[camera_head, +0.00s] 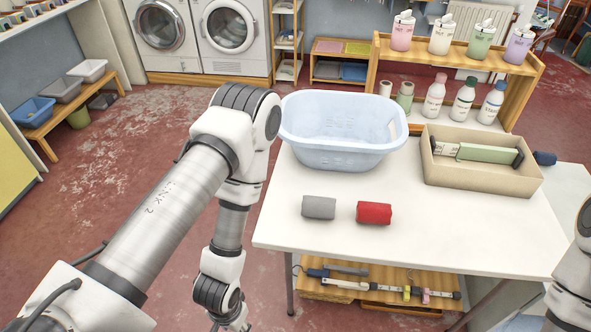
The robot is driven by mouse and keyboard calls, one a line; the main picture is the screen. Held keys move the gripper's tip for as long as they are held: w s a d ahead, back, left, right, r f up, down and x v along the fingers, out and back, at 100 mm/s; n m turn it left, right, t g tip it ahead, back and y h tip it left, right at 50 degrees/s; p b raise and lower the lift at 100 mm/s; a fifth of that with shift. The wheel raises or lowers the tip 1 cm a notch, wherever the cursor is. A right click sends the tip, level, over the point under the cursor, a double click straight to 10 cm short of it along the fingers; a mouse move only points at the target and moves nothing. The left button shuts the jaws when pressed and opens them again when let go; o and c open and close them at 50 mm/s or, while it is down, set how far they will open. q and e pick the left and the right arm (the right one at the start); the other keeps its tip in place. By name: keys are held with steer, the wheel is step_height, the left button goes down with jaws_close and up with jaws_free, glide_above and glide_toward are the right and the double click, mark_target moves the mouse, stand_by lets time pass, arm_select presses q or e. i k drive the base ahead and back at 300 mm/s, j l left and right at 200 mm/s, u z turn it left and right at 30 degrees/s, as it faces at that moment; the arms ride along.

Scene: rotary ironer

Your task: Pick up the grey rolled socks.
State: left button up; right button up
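The grey rolled socks (319,207) lie on the white table (440,240), near its front left part. A red roll (374,213) lies just to their right, with a small gap between them. My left arm comes in from the left and bends down in front of the table's left edge. Its wrist reaches the bottom edge of the picture, and the gripper fingers cannot be made out there. Part of my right arm shows at the right edge; its gripper is out of view. Nothing is touching the socks.
A pale blue basket (342,150) stands behind the socks. A beige box (481,179) with a green-and-white object is at the back right, with a dark blue roll (544,158) beside it. A wooden shelf with bottles (464,99) stands behind. The table's front middle is clear.

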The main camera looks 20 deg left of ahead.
mark_target(313, 207)
steer(key=i+j, duration=0.65)
steer(key=j, duration=0.25)
steer(key=k+l, duration=0.1)
steer(key=l, duration=0.15)
steer(key=u, duration=0.05)
